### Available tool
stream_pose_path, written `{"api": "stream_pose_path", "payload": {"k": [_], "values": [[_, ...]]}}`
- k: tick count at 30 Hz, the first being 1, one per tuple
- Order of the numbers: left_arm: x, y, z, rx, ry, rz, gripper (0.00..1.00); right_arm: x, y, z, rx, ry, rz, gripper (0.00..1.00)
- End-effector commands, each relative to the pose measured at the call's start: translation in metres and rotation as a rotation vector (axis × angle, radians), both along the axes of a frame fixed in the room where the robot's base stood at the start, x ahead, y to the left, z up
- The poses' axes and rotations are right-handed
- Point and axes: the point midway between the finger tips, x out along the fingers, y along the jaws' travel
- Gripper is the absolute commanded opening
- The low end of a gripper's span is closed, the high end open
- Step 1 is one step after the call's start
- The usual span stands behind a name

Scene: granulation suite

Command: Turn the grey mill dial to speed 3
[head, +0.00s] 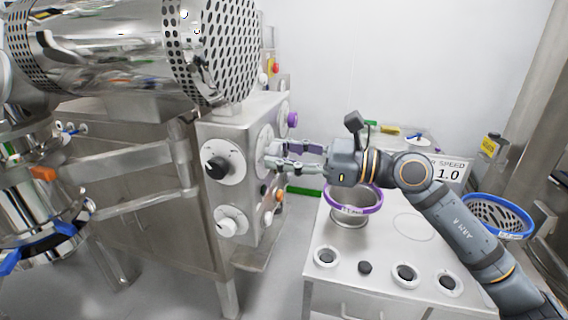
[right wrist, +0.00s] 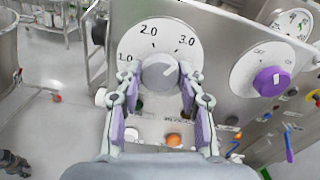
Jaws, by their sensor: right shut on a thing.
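The grey mill dial (right wrist: 158,72) sits on a round white scale plate (right wrist: 128,42) marked 1.0, 2.0 and 3.0 in the right wrist view. A short pale line on the dial's face slants up to the right. My right gripper (right wrist: 160,90) is shut on the dial, one finger on each side. In the head view, my right gripper (head: 272,155) reaches in from the right to the panel, and its fingers mostly hide the dial. A speed display (head: 449,172) behind my right arm reads 1.0. My left gripper is not in view.

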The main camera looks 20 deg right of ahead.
Motion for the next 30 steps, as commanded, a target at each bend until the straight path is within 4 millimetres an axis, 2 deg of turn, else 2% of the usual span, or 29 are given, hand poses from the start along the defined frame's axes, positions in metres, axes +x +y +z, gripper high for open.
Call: {"api": "stream_pose_path", "payload": {"k": [18, 19, 21, 24, 30], "values": [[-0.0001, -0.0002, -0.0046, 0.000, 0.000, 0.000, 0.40, 0.0000, 0.0000, -0.0007, -0.022, -0.029, 0.001, 0.07], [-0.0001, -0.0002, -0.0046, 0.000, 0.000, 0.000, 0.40, 0.0000, 0.0000, -0.0007, -0.022, -0.029, 0.001, 0.42], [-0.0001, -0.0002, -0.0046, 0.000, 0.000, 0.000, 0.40, 0.0000, 0.0000, -0.0006, -0.021, -0.028, 0.001, 0.52], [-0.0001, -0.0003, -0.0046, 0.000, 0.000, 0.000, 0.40, 0.0001, -0.0001, -0.0005, -0.021, -0.028, 0.001, 0.62], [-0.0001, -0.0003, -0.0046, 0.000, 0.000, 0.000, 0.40, 0.0000, 0.0000, -0.0002, -0.020, -0.028, 0.000, 0.62]]}}
